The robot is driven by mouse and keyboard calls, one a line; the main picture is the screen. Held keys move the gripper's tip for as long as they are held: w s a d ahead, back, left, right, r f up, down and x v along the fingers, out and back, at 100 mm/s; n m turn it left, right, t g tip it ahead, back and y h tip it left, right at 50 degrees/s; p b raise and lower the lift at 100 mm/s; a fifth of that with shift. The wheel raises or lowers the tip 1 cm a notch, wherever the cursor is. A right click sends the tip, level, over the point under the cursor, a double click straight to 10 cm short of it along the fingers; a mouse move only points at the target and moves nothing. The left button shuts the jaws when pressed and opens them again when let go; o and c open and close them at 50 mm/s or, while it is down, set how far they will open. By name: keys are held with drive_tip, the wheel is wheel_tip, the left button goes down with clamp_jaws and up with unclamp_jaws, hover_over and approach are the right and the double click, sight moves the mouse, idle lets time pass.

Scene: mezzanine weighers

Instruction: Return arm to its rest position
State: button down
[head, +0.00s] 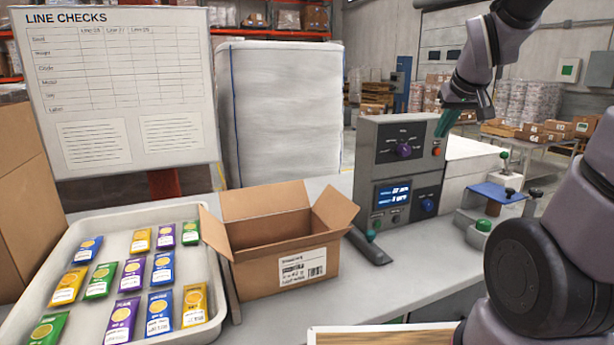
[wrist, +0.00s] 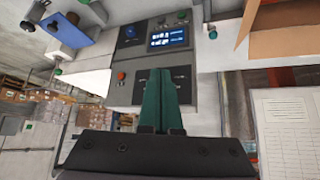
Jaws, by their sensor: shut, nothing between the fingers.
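My gripper (head: 447,122) is raised in the air at the upper right of the head view, in front of the top right corner of the grey control panel (head: 378,165). Its green fingers are together with nothing between them. In the wrist view the shut fingers (wrist: 163,85) point toward the panel (wrist: 125,65), which appears upside down with its lit display and knobs. I cannot tell whether the fingertips touch the panel. My arm is bent above the right side of the counter.
An open cardboard box (head: 262,262) stands left of the panel. A white tray (head: 70,233) with several coloured packets lies at the left. A blue-topped device (head: 496,193) stands right of the panel. A line-check board (head: 115,90) and a wrapped pallet stand behind.

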drive_tip(key=s+a+r+m+y, duration=0.1)
drive_tip(key=s+a+r+m, duration=0.1)
drive_tip(key=s, duration=0.5)
drive_tip(key=s+a+r+m+y, duration=0.1)
drive_tip(key=s+a+r+m, duration=0.1)
drive_tip(key=s, duration=0.6)
drive_tip(key=shift+a+r, duration=0.7)
drive_tip(key=shift+a, duration=0.55)
